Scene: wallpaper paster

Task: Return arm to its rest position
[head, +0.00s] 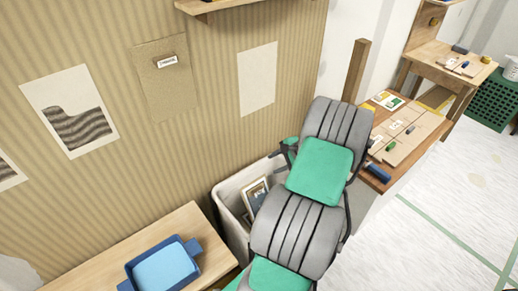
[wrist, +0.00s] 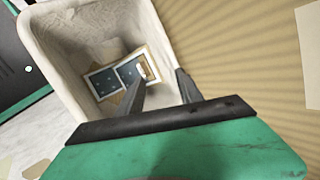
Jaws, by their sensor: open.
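My gripper (head: 284,158) is at the end of my green and grey arm, above a pale bin (head: 230,217) beside the striped wall. In the wrist view its two dark fingers (wrist: 160,88) are spread apart with nothing gripped between them. They point over the bin (wrist: 63,50). Framed pictures (wrist: 118,76) lie inside the bin, beyond the fingertips. They also show in the head view (head: 255,196), partly hidden by the bin wall and my arm.
A wooden table (head: 205,235) with a blue tray (head: 135,277) stands at the lower left. A workbench (head: 428,128) with boards and small tools stands right of my arm. A shelf (head: 215,6) juts from the wall. Open floor (head: 405,240) lies at the lower right.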

